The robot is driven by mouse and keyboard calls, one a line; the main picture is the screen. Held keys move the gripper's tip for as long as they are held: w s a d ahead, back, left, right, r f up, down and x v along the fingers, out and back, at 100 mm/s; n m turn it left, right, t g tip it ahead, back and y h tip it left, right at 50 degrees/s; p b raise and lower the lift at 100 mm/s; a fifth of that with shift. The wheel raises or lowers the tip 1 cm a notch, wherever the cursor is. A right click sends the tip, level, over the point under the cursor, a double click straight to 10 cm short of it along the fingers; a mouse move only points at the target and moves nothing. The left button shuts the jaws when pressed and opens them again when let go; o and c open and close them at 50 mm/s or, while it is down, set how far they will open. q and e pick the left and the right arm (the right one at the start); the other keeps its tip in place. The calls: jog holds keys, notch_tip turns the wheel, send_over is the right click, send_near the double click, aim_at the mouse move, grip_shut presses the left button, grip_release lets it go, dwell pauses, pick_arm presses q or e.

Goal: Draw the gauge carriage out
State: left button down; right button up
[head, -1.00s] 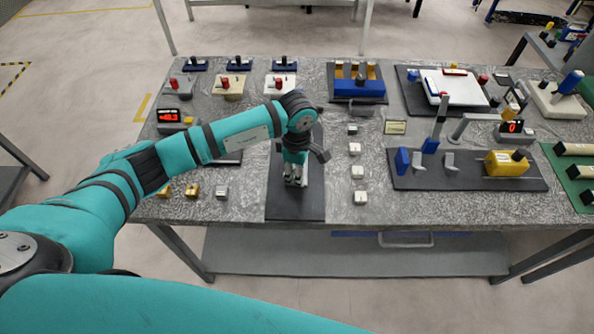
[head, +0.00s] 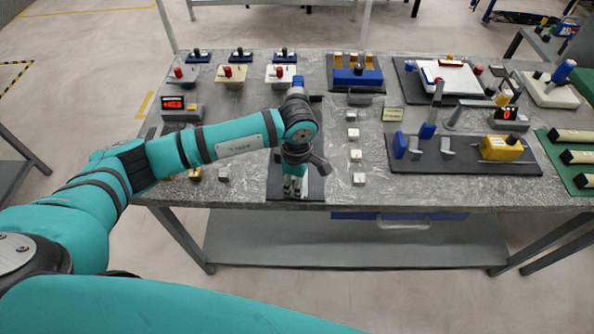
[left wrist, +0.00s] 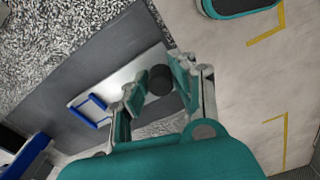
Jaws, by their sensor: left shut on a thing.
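My left gripper (head: 292,188) points down over the front end of a dark grey base plate (head: 313,188). It is shut on a black knob, which shows between the fingers in the left wrist view (left wrist: 160,79). The knob stands at one end of a pale plate with blue bars (left wrist: 97,108), which looks like the gauge carriage. The pale plate lies along the dark base plate (left wrist: 50,95). In the head view my arm hides most of the carriage. My right gripper is not in view.
A red-digit display (head: 172,103) stands at the left. Several small white blocks (head: 355,155) line the right side of the base plate. A dark fixture plate with a yellow block (head: 500,148) lies farther right. The table's front edge is close below the gripper.

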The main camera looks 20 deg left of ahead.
pick_arm(q)
jog(key=s, duration=0.2)
jog(key=s+d, duration=0.1)
jog(key=s, duration=0.1)
jog(key=shift+s+d, duration=0.1)
jog(key=shift+d, duration=0.05)
jog(key=c, duration=1.5)
grip_release()
jog(key=o, duration=0.4)
notch_tip(320, 180, up, 12)
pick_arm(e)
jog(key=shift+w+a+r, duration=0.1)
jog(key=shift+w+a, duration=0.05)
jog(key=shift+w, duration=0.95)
